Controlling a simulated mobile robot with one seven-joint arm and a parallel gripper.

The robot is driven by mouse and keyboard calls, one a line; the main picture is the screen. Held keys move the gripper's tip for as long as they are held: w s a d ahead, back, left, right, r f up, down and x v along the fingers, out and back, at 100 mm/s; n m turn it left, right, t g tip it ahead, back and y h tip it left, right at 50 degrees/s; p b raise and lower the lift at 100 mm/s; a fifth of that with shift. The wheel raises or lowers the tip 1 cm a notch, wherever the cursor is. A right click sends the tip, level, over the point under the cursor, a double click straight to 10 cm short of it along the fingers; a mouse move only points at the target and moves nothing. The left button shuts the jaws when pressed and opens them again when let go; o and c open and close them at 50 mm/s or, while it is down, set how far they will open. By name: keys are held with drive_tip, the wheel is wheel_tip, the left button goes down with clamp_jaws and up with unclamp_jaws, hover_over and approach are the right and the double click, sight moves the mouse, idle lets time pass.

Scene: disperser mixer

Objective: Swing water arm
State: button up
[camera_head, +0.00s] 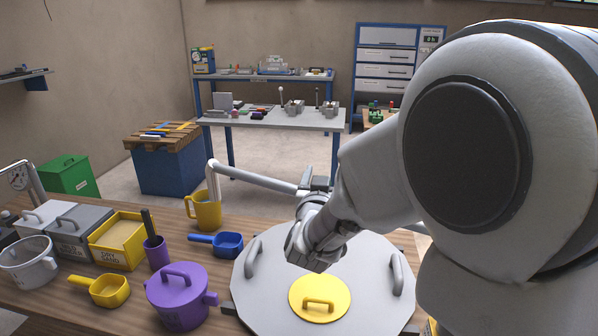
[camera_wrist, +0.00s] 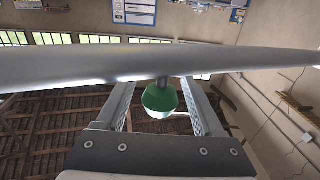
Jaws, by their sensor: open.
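The water arm (camera_head: 255,178) is a light grey pipe. In the head view it runs from a bent-down spout above a yellow jug (camera_head: 207,214) rightward to my gripper (camera_head: 318,184). In the wrist view the pipe (camera_wrist: 75,68) crosses the whole picture. A green knob (camera_wrist: 160,102) on a short stem hangs from it. My open gripper (camera_wrist: 160,95) has one finger on each side of the knob, with visible gaps, so it is not clamped. My arm hides the pipe's right end in the head view, and the knob is not visible there.
Below my arm is a large grey round lid (camera_head: 262,306) with two handles and a yellow cap (camera_head: 320,299). A purple lidded pot (camera_head: 181,300), blue scoop (camera_head: 228,245), yellow scoop (camera_head: 108,290) and yellow bin (camera_head: 119,254) stand left.

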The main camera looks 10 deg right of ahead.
clamp_jaws()
idle(0.3)
idle(1.1)
